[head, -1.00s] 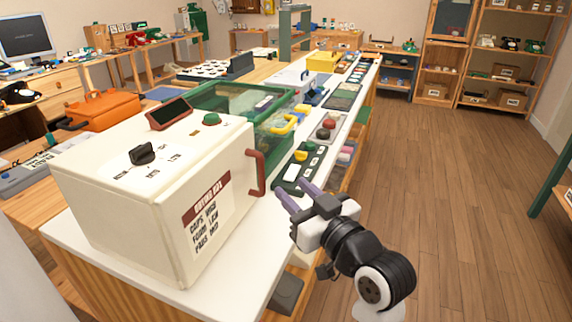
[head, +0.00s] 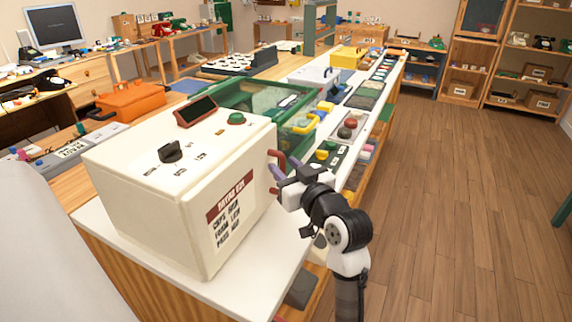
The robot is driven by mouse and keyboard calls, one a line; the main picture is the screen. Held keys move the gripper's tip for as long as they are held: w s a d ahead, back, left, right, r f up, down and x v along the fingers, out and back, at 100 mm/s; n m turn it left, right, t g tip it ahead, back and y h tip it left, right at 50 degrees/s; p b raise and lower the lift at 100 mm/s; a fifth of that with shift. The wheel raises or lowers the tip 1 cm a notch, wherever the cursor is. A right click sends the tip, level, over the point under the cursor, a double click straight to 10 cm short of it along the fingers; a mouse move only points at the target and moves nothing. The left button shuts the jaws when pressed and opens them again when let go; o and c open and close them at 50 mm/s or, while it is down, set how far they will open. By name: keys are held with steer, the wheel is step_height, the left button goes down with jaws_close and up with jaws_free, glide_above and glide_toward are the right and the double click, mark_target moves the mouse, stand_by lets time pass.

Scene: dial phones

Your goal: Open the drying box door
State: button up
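The drying box (head: 150,205) is a cream-white box on the near end of the white counter. Its front faces right and carries a red-and-white label (head: 232,207). A dark red handle (head: 274,157) stands out from the far side of that front, and the door looks closed. My gripper (head: 279,170), with purple fingers, is at the handle and hides its middle. I cannot tell whether the fingers are shut on the handle or just around it. A dark knob (head: 170,151), a green button (head: 236,118) and a small dark screen (head: 197,110) are on top.
A green-framed clear bin (head: 255,98) stands behind the box. An orange case (head: 130,102) is at the left. The wooden floor (head: 450,190) at right is open.

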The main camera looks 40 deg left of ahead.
steer(key=shift+w+a, duration=0.1)
steer(key=shift+a, duration=0.1)
jaws_close()
steer(key=shift+w+d, duration=0.1)
steer(key=shift+d, duration=0.1)
